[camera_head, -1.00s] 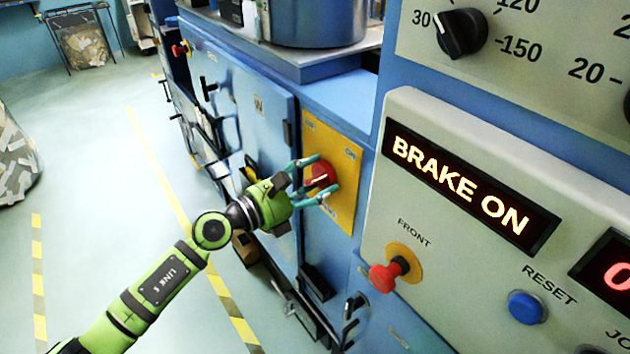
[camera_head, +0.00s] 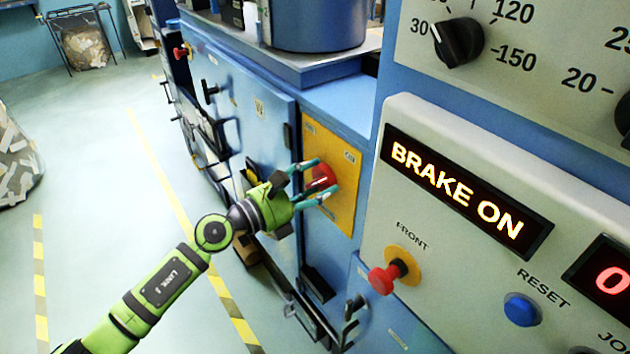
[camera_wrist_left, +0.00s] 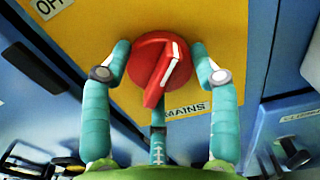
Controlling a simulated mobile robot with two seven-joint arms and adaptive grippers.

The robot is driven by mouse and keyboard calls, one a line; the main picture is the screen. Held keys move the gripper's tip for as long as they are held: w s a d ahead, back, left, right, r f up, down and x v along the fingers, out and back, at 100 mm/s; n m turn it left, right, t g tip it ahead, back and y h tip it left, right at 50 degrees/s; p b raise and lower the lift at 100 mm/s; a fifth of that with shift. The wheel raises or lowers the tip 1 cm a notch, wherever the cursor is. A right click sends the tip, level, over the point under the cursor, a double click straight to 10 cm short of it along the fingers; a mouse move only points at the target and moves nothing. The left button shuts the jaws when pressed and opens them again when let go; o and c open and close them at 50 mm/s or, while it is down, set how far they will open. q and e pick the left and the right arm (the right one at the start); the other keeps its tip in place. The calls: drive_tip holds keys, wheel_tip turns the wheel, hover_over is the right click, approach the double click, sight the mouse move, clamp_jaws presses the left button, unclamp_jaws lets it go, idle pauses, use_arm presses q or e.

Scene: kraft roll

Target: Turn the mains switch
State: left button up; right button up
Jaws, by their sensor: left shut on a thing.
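The mains switch (camera_head: 320,178) is a red round knob on a yellow plate (camera_head: 343,212) on the blue cabinet's side. In the left wrist view the red knob (camera_wrist_left: 152,66) has a raised grip with a white line, tilted with its upper end to the right. A "MAINS" label (camera_wrist_left: 186,111) is below it. My left gripper (camera_head: 318,182) has its teal fingers on either side of the knob, shut on it. It also shows in the left wrist view (camera_wrist_left: 158,70), one finger at each side. My right gripper is not in view.
A grey control panel (camera_head: 470,275) with a lit "BRAKE ON" display (camera_head: 458,190) stands at the right. It carries a red front button (camera_head: 384,277) and a blue reset button (camera_head: 522,309).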

use_arm(q)
drive_tip(key=n+p, duration=0.1)
drive_tip(key=n, duration=0.1)
drive_tip(key=f+n+p, duration=0.1)
drive_tip(key=shift+s+d+p, duration=0.15)
drive_tip(key=shift+s+p, duration=0.1)
drive_tip(key=shift+p, duration=0.05)
drive_tip(key=n+p, duration=0.3)
drive_tip(key=n, duration=0.2)
drive_tip(key=shift+r+n+p, duration=0.1)
drive_tip(key=shift+n+p, duration=0.2)
drive_tip(key=n+p, duration=0.2)
drive_tip(key=n, duration=0.2)
drive_tip(key=shift+s+d+p, duration=0.1)
drive_tip(key=shift+p, duration=0.25)
drive_tip(key=shift+r+n+p, duration=0.1)
drive_tip(key=shift+n+p, duration=0.8)
drive_tip(key=shift+n, duration=1.1)
drive_tip(key=shift+d, duration=0.1)
drive_tip(key=o, duration=1.1)
drive_tip(key=shift+o, duration=0.2)
drive_tip(key=shift+d+r, duration=0.1)
drive_tip(key=shift+r, duration=0.15)
